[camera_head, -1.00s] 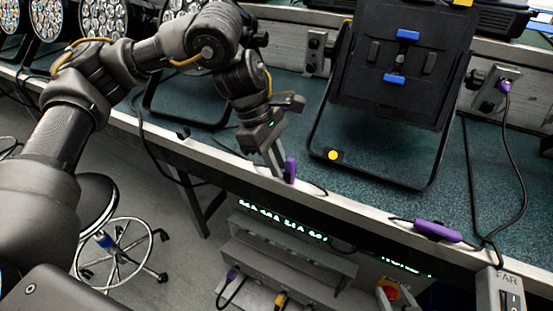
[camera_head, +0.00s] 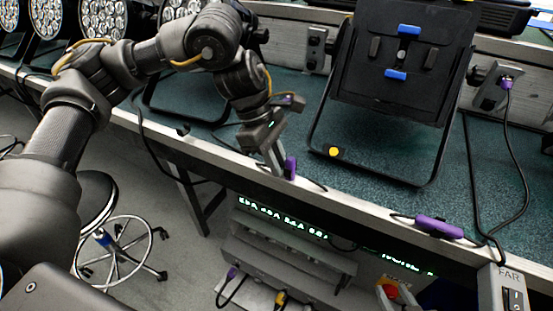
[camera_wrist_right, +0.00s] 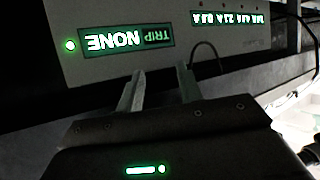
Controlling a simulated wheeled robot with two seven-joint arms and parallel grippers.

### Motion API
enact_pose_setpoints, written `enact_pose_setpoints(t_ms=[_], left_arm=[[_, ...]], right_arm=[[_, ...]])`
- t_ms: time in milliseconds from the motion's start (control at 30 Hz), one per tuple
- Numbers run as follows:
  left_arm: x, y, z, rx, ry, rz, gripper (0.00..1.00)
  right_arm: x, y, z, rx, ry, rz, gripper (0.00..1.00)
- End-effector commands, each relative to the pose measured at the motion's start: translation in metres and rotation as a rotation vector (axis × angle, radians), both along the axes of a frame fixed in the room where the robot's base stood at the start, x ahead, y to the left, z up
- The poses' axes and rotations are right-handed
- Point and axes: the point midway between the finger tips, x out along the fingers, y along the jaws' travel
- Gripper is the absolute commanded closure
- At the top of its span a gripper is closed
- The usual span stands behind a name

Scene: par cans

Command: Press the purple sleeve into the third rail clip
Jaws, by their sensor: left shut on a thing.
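A purple sleeve (camera_head: 290,168) stands roughly upright at the bench's front rail (camera_head: 350,207) in the head view. My left gripper (camera_head: 279,166) is shut on it, reaching down from above. A dark cable runs off to the right of the sleeve. A second purple sleeve (camera_head: 439,228) lies along the rail further right, on a cable. I cannot make out the individual rail clips or whether the held sleeve touches one. My right gripper (camera_wrist_right: 160,90) shows in the right wrist view with its fingers apart and nothing between them.
A black lamp panel on a frame (camera_head: 399,70) stands on the green bench top. Several round lamps (camera_head: 101,18) line the back left. A stool (camera_head: 98,205) stands on the floor. Under the bench is a grey unit with lit displays (camera_head: 285,220). A FAR switch box (camera_head: 508,290) is at lower right.

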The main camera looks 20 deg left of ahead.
Motion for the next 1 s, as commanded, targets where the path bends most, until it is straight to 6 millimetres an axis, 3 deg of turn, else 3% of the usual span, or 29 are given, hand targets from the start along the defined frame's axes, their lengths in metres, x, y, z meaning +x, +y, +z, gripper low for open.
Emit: enact_pose_setpoints(t_ms=[300, 333, 500, 833, 1000], left_arm=[[-0.003, 0.001, -0.007, 0.011, 0.013, -0.003, 1.0], [-0.003, 0.001, -0.007, 0.011, 0.013, -0.003, 0.8], [-0.002, 0.001, -0.006, 0.009, 0.011, -0.003, 0.58], [-0.001, 0.001, -0.004, 0.006, 0.007, -0.001, 0.58], [-0.001, 0.001, -0.003, 0.005, 0.006, 0.0, 0.58]], right_arm=[[0.0, 0.0, -0.001, 0.0, 0.0, 0.0, 0.64], [0.0, 0.0, -0.001, 0.0, 0.0, 0.0, 0.64], [0.0, 0.0, -0.001, 0.0, 0.0, 0.0, 0.64], [0.0, 0.0, 0.0, 0.002, -0.004, 0.001, 0.64], [0.004, 0.008, 0.013, 0.026, -0.07, 0.021, 0.64]])
